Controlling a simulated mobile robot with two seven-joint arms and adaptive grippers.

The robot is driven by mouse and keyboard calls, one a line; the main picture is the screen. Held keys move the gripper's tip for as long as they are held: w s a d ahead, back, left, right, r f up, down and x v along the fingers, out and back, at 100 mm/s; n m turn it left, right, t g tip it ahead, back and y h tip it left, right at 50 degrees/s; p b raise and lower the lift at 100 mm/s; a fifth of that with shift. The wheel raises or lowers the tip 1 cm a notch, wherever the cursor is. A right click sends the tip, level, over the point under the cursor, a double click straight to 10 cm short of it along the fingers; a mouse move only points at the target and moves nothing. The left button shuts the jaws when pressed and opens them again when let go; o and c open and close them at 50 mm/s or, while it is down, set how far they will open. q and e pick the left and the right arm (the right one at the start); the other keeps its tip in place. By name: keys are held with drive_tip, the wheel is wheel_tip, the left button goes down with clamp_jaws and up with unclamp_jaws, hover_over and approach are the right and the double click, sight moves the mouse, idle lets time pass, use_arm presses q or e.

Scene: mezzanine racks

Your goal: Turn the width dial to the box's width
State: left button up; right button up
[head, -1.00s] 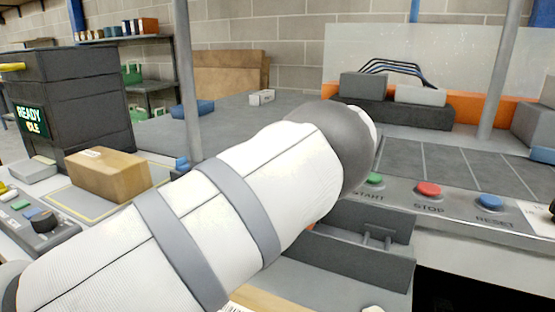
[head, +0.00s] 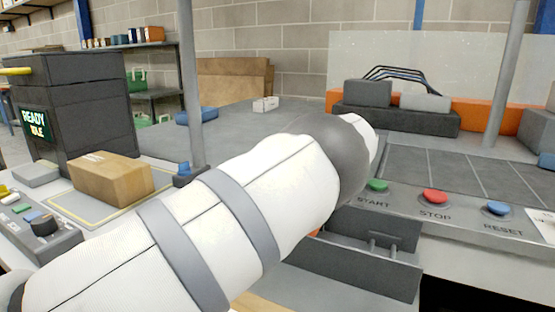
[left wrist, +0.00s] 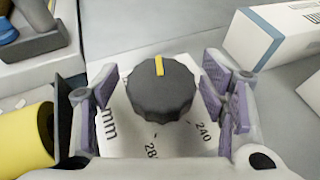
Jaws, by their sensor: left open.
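In the left wrist view a black ribbed dial (left wrist: 161,92) with a yellow pointer mark stands on a white plate (left wrist: 125,135) printed with "mm", "240" and a partly hidden number starting "28". The yellow mark points to the top of that view. My left gripper (left wrist: 160,84) is open, with its purple-padded fingers on either side of the dial; I cannot tell whether they touch it. In the head view this gripper is hidden and only my white arm shows. A brown cardboard box (head: 112,180) sits on a yellow-outlined pad at the left. My right gripper is not in view.
A yellow cylinder (left wrist: 28,140) and a white box with a barcode (left wrist: 275,35) flank the dial in the wrist view. START (head: 377,185), STOP (head: 435,196) and RESET (head: 497,208) buttons line the right panel. A screen (head: 34,124) reads READY IDLE.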

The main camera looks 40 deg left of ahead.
use_arm(q)
drive_tip(key=shift+d, duration=0.1)
drive_tip(key=v, duration=1.2)
